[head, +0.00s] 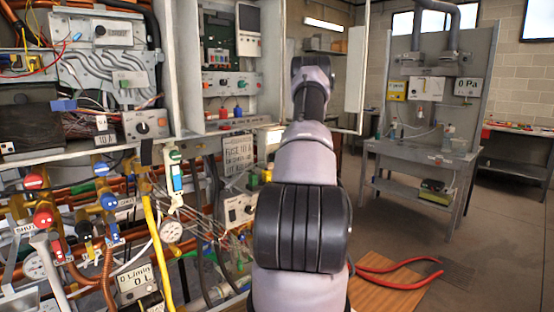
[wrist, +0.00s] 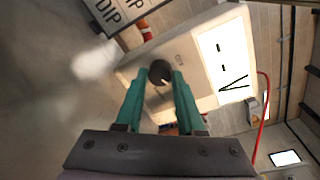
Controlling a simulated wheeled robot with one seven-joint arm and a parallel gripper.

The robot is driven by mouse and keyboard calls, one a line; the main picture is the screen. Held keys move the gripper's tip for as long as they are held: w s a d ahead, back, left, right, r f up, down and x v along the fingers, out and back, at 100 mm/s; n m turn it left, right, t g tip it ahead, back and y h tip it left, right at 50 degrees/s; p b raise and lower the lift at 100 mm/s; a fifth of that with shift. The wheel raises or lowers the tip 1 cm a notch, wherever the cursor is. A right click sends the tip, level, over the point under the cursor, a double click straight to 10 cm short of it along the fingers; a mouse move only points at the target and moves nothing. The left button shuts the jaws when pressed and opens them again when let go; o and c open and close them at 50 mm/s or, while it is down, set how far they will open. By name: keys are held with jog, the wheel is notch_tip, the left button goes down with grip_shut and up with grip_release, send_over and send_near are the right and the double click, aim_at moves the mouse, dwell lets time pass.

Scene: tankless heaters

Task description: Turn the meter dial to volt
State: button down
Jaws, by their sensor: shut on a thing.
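The meter (wrist: 190,58) is a pale box, tilted in the wrist view. Its white display (wrist: 228,62) shows dashes and a mark like a V. The round black dial (wrist: 160,72) with a light pointer line sits on its face. My gripper (wrist: 162,76) has two green fingers, one on each side of the dial, shut on it. The small lettering by the dial is too small to read. In the head view my arm hides the gripper, and I cannot make out the meter there.
A panel of pipes, valves and gauges (head: 172,231) fills the left of the head view. A grey workbench (head: 420,154) stands at the right rear. Floor is open at the right.

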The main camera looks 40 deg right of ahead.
jog(key=shift+f+n, duration=0.1)
jog(key=shift+n, duration=0.4)
jog(key=c, duration=0.5)
grip_release()
jog(key=shift+s, duration=0.1)
jog(key=s, duration=0.7)
jog(key=s+r, duration=0.1)
jog(key=s, duration=0.2)
jog(key=shift+s+d, duration=0.15)
jog(key=shift+s, duration=0.15)
